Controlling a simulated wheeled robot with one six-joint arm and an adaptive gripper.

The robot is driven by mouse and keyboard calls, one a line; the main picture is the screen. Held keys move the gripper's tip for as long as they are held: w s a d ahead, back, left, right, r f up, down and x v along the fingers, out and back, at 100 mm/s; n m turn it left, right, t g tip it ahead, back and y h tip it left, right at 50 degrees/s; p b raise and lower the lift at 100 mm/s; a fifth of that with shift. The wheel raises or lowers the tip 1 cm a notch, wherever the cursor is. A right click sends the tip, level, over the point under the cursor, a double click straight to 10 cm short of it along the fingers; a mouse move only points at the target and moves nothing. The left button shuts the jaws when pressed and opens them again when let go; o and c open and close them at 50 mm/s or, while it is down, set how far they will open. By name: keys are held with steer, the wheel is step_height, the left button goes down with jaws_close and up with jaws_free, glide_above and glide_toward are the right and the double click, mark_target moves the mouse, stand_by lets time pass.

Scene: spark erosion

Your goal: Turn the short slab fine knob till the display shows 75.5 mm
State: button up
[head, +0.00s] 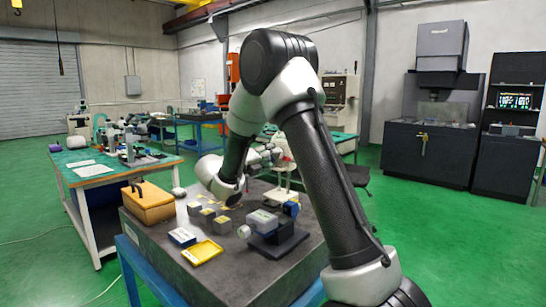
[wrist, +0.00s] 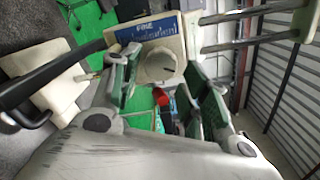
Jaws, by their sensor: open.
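The fine knob (wrist: 157,66) is a round beige knob on a pale housing with a blue label (wrist: 148,33) reading "FINE" and a blurred second word. In the wrist view my gripper (wrist: 161,58) is open, with one finger to the left and one to the right of the knob in the picture. Whether either finger touches it I cannot tell. In the head view my gripper (head: 270,155) is small and partly behind my arm, beside a pale stand (head: 284,197) on the dark slab (head: 232,283). I cannot make out the 75.5 mm display in either view.
Two metal rods (wrist: 250,13) run from the knob's housing. Green floor lies around.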

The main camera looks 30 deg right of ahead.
steer(key=v, duration=0.9)
steer(key=shift+s+a, duration=0.1)
steer(key=s+d+r+m+g+y, duration=0.1)
steer(key=s+d+m+g+y, duration=0.3)
steer(key=s+m, duration=0.6)
steer(key=s+d+r+m+g+y, duration=0.1)
steer(key=s+d+m+g+y, duration=0.2)
steer(key=s+d+m, duration=0.65)
steer(key=s+a+f+m+t+y, duration=0.2)
steer(key=s+a+m+y, duration=0.3)
steer(key=s+a+m, duration=0.1)
steer(key=s+a+f+m+t+y, duration=0.2)
steer(key=s+a+m+y, duration=0.3)
steer(key=s+m, duration=0.3)
steer(key=shift+s+a+t, duration=0.6)
steer(key=shift+s+a, duration=0.1)
steer(key=shift+s, duration=0.5)
